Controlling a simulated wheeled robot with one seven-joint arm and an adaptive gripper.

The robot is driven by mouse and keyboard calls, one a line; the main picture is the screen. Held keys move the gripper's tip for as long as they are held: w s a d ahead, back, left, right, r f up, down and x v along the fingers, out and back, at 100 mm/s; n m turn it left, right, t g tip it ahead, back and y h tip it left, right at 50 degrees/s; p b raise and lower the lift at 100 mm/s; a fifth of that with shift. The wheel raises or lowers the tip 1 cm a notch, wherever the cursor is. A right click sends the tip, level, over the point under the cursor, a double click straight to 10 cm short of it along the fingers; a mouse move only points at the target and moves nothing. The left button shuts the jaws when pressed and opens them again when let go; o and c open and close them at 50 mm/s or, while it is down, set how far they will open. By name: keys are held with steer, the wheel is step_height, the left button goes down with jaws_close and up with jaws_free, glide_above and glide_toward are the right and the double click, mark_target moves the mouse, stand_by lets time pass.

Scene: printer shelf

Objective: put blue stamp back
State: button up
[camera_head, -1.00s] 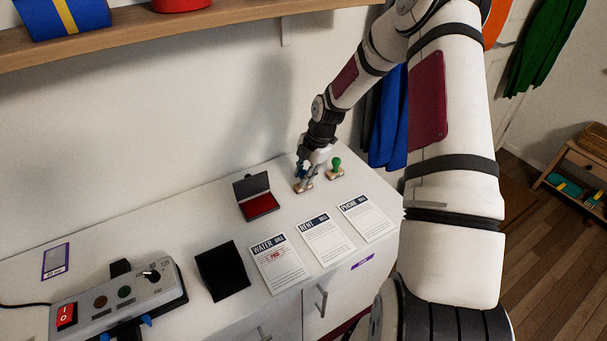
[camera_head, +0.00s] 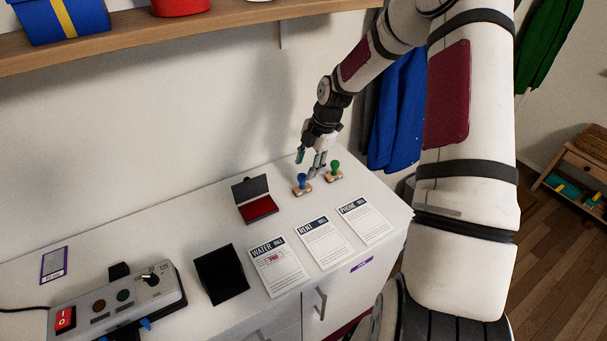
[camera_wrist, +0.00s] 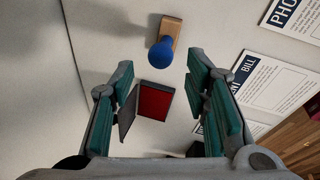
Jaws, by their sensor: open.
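The blue stamp (camera_head: 302,183) stands upright on the white cabinet top, blue knob up on a wooden base. It also shows in the wrist view (camera_wrist: 161,54), beyond and between my fingertips, touching neither. A green stamp (camera_head: 335,171) stands just to its right in the head view. My gripper (camera_head: 312,165) is open and empty, just above and behind the blue stamp. In the wrist view its two teal-padded fingers (camera_wrist: 168,88) are spread wide. An open ink pad with a red surface (camera_head: 261,208) lies left of the stamps and shows between the fingers (camera_wrist: 156,101).
Three bills lie in front: water (camera_head: 277,266) with a red mark, rent (camera_head: 324,242) and phone (camera_head: 365,220). A black stand (camera_head: 221,274) and a grey control box (camera_head: 118,304) are to the left. A wall shelf (camera_head: 200,35) runs above.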

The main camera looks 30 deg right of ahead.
steer(key=s+a+r+m+h, duration=0.1)
steer(key=s+a+r+m, duration=0.2)
steer(key=s+r, duration=0.35)
steer(key=s+a+r+m+h, duration=0.1)
steer(key=s+a+r+m, duration=0.25)
steer(key=r, duration=0.65)
steer(key=s+a+r+m+h, duration=0.2)
steer(key=s+a+r+m, duration=0.2)
steer(key=r, duration=0.4)
steer(key=s+a+r+m+t+y, duration=0.1)
steer(key=s+a+r+m, duration=0.1)
steer(key=s, duration=0.6)
steer(key=s+a+r+m+t, duration=0.2)
steer(key=s+a+r+m, duration=0.1)
steer(key=s+m, duration=0.4)
steer(key=shift+s+a+y, duration=0.4)
steer(key=shift+s+a, duration=0.05)
steer(key=shift+a, duration=0.05)
steer(key=shift+m, duration=0.25)
